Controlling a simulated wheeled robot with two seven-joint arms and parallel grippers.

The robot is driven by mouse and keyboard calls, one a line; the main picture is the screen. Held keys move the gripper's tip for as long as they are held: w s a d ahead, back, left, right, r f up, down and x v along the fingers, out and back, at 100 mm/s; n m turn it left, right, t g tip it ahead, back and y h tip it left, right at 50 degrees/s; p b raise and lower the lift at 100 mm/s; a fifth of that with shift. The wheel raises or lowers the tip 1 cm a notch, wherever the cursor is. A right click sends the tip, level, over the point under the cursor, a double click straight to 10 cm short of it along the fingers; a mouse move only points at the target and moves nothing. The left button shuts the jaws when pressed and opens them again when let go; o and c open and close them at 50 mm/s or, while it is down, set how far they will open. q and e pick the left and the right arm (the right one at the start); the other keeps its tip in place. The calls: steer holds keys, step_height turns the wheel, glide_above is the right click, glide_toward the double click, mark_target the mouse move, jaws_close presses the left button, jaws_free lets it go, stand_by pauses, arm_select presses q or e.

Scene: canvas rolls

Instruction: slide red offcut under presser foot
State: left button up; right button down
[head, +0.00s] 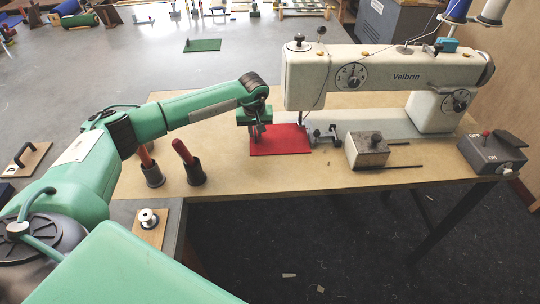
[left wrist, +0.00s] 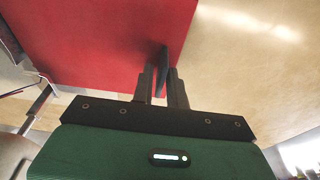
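The red offcut (head: 284,141) lies flat on the sewing table, with its right side below the left end of the sewing machine's head (head: 310,80). A thin needle bar (head: 300,117) hangs there; the presser foot is too small to make out clearly. My left gripper (head: 257,137) is at the offcut's left part. In the left wrist view its fingers (left wrist: 162,82) are close on both sides of a dark upright tab (left wrist: 163,62) on the red offcut, and appear shut on it. My right gripper is not in view.
A metal bracket (head: 326,134) and a metal block (head: 367,150) stand right of the offcut. Two dark cups (head: 152,175) (head: 195,175) with red-handled tools stand left of it. A spool (head: 147,217) sits nearer. The table's front strip is clear.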

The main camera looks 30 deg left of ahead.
arm_select(q)
steer(key=shift+r+p, duration=0.7)
steer(key=shift+r, duration=1.1)
steer(key=o, duration=0.6)
